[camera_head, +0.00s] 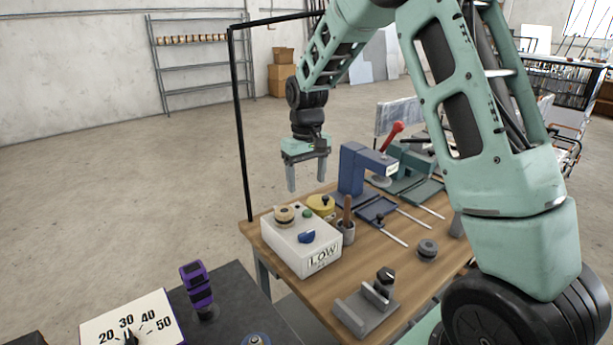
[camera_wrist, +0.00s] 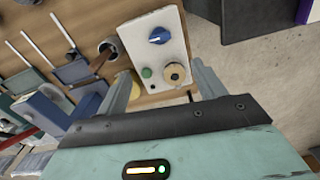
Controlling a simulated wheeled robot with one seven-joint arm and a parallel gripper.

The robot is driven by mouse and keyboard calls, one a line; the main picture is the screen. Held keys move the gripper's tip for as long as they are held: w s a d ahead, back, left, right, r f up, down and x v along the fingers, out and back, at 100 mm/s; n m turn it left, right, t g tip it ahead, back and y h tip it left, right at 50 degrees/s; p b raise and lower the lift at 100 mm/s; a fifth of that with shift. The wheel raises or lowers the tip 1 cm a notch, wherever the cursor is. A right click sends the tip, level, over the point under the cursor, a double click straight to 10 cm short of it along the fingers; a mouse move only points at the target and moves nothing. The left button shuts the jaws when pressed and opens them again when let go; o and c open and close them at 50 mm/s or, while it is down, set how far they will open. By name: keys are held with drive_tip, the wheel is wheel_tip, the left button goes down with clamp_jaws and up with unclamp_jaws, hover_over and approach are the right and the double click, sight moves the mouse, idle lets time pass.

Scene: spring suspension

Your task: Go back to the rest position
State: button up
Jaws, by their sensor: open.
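My gripper (camera_head: 307,178) hangs from my raised arm with its fingers pointing down, above the far edge of the wooden workbench (camera_head: 386,271). Its two fingers are apart with nothing between them. Below it is a white box marked LOW (camera_head: 318,252), with a blue knob (camera_head: 306,237), a green button and a round wooden-topped piece (camera_head: 285,214). In the wrist view the open fingers (camera_wrist: 162,85) point toward the white box (camera_wrist: 150,50); its blue knob and round piece show clearly. I see no contact between the fingers and the box.
A dark table holds a purple device (camera_head: 197,285) and a dial (camera_head: 130,322). A black post (camera_head: 240,130) rises left of my gripper.

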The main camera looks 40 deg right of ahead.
drive_tip(key=shift+r, duration=0.55)
